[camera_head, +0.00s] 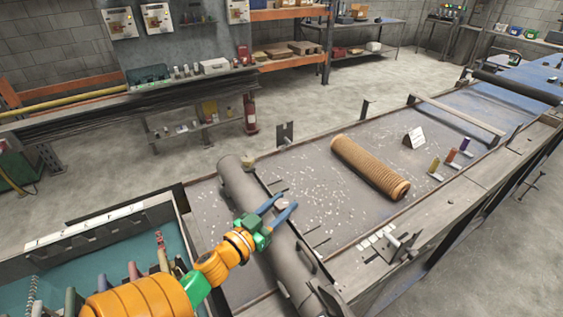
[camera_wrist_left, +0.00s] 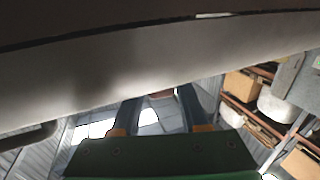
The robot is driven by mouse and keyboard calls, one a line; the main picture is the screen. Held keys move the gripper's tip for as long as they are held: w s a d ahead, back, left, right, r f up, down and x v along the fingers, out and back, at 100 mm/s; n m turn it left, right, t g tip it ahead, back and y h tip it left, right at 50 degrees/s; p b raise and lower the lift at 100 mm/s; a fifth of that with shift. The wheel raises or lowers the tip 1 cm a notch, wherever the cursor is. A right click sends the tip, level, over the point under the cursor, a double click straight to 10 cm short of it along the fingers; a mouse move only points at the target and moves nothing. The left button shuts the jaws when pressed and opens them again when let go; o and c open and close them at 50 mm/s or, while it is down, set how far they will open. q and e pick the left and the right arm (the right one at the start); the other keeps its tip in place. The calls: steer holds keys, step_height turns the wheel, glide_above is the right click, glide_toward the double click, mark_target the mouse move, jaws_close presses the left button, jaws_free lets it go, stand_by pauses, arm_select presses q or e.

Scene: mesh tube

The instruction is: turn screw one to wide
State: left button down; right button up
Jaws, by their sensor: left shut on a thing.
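A long grey tube (camera_head: 240,192) lies across the work table in the head view. Its curved grey wall fills the top of the left wrist view (camera_wrist_left: 110,68). My left gripper (camera_head: 287,203) is over the tube, its two blue fingers slightly apart around a small pale part (camera_head: 282,204) on the tube's far side, and is shut on it. Which screw this is cannot be told. In the left wrist view the fingers (camera_wrist_left: 160,98) reach up under the tube wall, which hides their tips. My right gripper is not in view.
A brown ribbed roll (camera_head: 370,167) lies on the table to the right, beside a white folded card (camera_head: 414,138) and coloured pieces (camera_head: 450,157). A metal screw handle (camera_head: 401,244) stands at the near edge. A teal-lined tray (camera_head: 90,245) is at the left.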

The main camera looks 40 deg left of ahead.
arm_select(q)
steer(key=shift+n+g+y+b, duration=0.2)
steer(key=shift+n+g+y, duration=0.2)
steer(key=shift+n+y, duration=0.95)
steer(key=shift+n+g+y+b, duration=0.15)
steer(key=shift+n+g+y, duration=0.5)
steer(key=shift+y, duration=1.2)
steer(key=shift+n, duration=0.3)
steer(key=shift+c, duration=2.1)
jaws_free()
